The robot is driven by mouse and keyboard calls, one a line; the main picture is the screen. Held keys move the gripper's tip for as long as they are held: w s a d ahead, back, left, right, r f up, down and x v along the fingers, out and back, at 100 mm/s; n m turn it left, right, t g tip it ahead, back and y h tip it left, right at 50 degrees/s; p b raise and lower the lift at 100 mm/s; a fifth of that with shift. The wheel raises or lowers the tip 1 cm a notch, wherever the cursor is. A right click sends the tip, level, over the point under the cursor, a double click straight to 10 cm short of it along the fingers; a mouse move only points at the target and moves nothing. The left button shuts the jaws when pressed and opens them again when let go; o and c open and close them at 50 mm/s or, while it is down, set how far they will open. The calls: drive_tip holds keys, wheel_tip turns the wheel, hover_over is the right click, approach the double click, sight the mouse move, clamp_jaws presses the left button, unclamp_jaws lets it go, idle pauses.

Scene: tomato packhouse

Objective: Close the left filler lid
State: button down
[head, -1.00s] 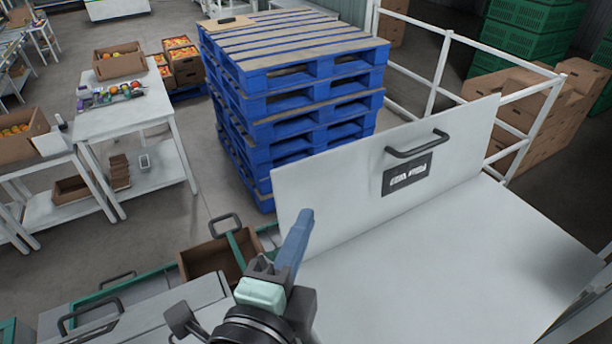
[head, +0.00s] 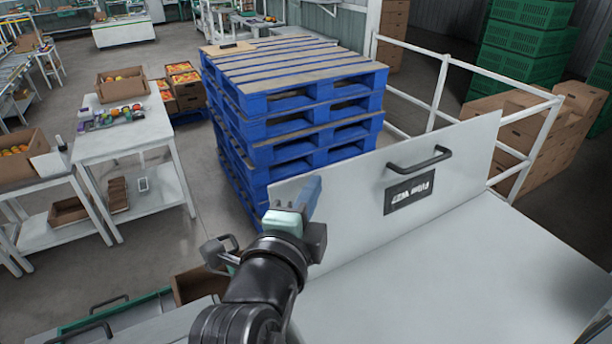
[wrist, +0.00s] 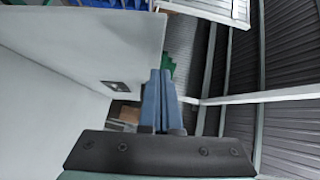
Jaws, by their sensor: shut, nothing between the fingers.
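A pale grey lid panel (head: 350,225) stands upright in the head view, with a black bar handle (head: 420,160) and a dark label (head: 409,192) on its face. It rises from the back of a flat pale grey top (head: 430,275). I cannot tell for sure that it is the left filler's lid. My gripper (head: 312,190) is shut and empty, overlapping the panel's left end in the head view; contact cannot be told. In the wrist view the blue fingers (wrist: 157,98) are together, with a large pale panel (wrist: 90,40) to their left.
A stack of blue pallets (head: 290,125) stands behind the panel. White railings (head: 440,90) run behind and to the right, before cardboard boxes (head: 530,140) and green crates (head: 525,50). A white table (head: 135,135) is at the left. A brown box (head: 188,287) sits low left.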

drive_tip(key=shift+w+a+f, duration=0.15)
drive_tip(key=shift+w+a, duration=0.35)
drive_tip(key=shift+w, duration=0.2)
